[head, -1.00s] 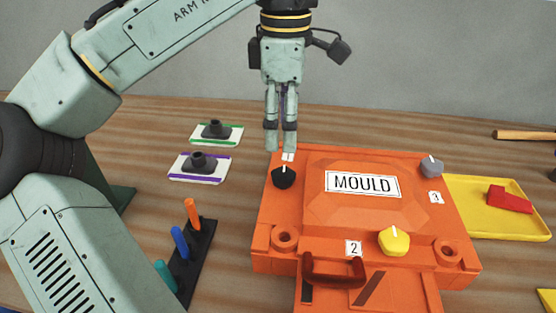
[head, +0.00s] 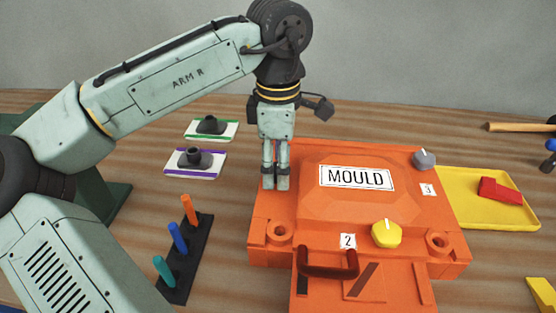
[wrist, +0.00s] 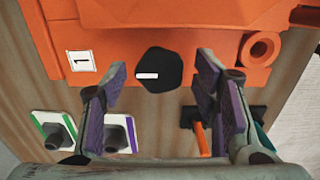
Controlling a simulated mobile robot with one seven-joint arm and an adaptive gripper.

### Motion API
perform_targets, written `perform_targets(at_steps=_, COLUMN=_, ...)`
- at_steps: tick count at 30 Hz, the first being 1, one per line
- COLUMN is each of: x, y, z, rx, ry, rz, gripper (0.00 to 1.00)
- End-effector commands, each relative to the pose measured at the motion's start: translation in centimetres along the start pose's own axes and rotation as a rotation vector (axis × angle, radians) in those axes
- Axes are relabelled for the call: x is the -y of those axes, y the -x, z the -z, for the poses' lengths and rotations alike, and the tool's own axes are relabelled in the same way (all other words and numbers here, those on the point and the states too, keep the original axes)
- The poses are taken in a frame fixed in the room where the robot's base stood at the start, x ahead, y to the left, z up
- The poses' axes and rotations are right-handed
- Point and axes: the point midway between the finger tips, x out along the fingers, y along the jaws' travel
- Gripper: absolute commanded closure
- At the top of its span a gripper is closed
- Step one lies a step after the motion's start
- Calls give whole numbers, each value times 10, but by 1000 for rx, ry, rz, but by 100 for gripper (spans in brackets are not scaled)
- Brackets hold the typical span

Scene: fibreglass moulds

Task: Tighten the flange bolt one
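The orange mould (head: 400,205) lies on the wooden table. Flange bolt one is a black knob (wrist: 160,75) with a white mark, beside the label "1" (wrist: 81,61) in the wrist view. My gripper (head: 275,183) points down over the mould's left corner, and its fingers hide the black bolt in the head view. In the wrist view my gripper (wrist: 162,74) is open, one purple-padded finger on each side of the bolt, with a visible gap on both sides. A yellow bolt (head: 386,234) by label "2" and a grey bolt (head: 425,160) by label "3" also show.
Left of the mould are a rack with coloured handles (head: 178,239) and two dark parts on white plates with purple (head: 195,160) and green (head: 211,126) stripes. A yellow tray (head: 455,213) with a red piece (head: 499,190) is on the right. A dark red handle (head: 328,263) is in front.

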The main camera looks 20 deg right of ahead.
Motion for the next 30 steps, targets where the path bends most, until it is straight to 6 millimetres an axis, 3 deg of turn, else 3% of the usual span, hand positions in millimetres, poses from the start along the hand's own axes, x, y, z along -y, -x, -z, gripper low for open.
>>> perform_targets(at_steps=19, x=0, y=0, z=0, rx=0, ry=0, rz=0, gripper=91)
perform_targets(at_steps=30, x=0, y=2, z=-1, rx=2, ry=-70, rz=1, gripper=91)
